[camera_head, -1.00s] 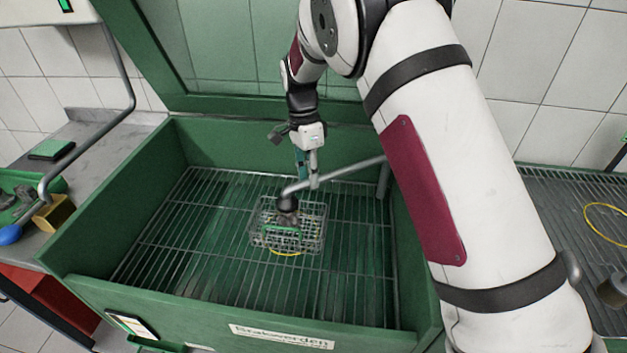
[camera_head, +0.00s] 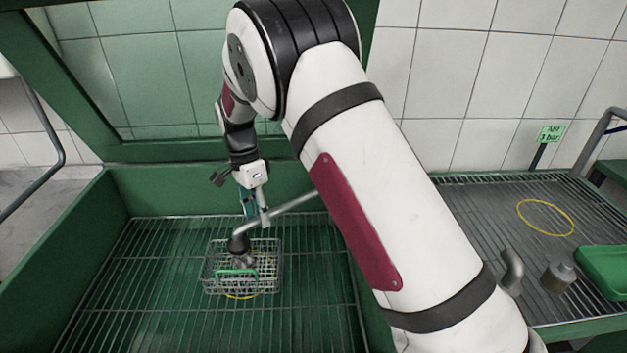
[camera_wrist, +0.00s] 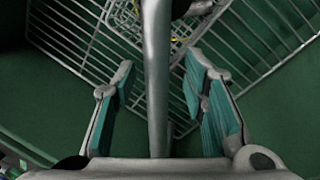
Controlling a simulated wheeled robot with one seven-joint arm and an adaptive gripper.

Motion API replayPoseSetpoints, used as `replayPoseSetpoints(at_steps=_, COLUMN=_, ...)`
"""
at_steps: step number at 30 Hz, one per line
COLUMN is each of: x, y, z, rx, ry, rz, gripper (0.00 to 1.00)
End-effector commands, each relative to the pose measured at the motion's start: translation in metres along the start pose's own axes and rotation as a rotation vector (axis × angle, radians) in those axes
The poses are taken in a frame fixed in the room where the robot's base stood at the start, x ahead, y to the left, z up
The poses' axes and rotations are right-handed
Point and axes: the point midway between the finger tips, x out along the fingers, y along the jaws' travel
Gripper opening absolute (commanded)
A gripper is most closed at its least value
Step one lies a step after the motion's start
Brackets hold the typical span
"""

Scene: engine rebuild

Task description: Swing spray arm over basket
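The grey spray arm (camera_head: 290,204) reaches from the washer's right side to the left, and its dark nozzle head (camera_head: 238,242) hangs over the wire basket (camera_head: 212,279). The basket has a green handle and sits on the washer's grate; its contents are hard to make out. My gripper (camera_head: 256,208) points down at the spray arm. In the wrist view, my gripper (camera_wrist: 160,75) has its teal-padded fingers apart, with the grey tube (camera_wrist: 157,100) running between them and a gap on each side. Part of the basket shows at the top there.
The green washer tub (camera_head: 75,235) has its lid raised behind. A yellow ring (camera_head: 241,296) shows under the basket. The right bench (camera_head: 480,215) holds a yellow ring outline, a metal part, a green tray (camera_head: 605,268) and an air sign (camera_head: 551,134). The grate around the basket is clear.

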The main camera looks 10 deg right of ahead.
Motion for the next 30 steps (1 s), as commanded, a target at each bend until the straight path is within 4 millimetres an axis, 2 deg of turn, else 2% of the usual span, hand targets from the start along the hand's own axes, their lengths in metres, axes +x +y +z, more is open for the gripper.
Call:
replayPoseSetpoints(at_steps=5, x=0.0, y=0.017, z=0.001, rx=-0.058, ry=0.011, rz=0.002, gripper=0.4)
replayPoseSetpoints(at_steps=17, x=0.011, y=0.077, z=-0.01, rx=-0.308, ry=0.06, rz=0.004, gripper=0.4)
replayPoseSetpoints(at_steps=30, x=0.024, y=0.144, z=-0.044, rx=-0.623, ry=0.122, rz=0.003, gripper=0.4)
